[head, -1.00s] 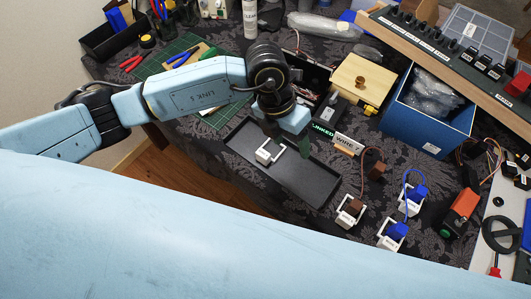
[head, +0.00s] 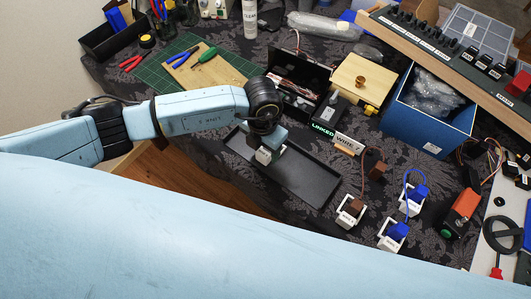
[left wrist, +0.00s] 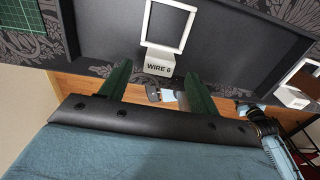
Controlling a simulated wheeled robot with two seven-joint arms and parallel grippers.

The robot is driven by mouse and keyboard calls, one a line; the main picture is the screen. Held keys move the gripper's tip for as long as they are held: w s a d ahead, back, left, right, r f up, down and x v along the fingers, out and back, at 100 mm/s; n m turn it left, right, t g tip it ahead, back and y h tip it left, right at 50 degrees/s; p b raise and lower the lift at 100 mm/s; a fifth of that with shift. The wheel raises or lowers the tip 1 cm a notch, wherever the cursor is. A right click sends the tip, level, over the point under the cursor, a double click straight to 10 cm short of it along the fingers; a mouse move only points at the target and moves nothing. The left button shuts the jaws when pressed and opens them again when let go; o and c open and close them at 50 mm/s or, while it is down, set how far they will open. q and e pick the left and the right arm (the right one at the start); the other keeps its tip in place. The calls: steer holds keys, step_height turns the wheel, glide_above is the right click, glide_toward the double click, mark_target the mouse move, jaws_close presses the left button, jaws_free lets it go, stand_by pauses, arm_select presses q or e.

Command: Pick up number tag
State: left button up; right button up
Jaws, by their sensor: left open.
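A white number tag with a square open frame and a block marked "WIRE 6" (left wrist: 159,64) lies in the black tray (head: 309,183). In the head view the tag (head: 264,156) is partly covered by my left gripper (head: 268,148), which is right over it. In the left wrist view, the two dark green fingers of my left gripper (left wrist: 160,72) are spread apart. The tag's block appears in the gap between the fingertips, with no clear contact. Its frame extends away beyond them. My right gripper is not in view.
White tags with brown (head: 350,211) and blue blocks (head: 392,236) stand right of the tray. A cutting board (head: 209,71) is at the back left.

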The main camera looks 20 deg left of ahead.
arm_select(q)
steer(key=shift+a+f, duration=0.1)
steer(key=shift+f, duration=1.35)
steer(key=c, duration=1.1)
steer(key=shift+o, duration=0.2)
steer(key=shift+r, duration=0.15)
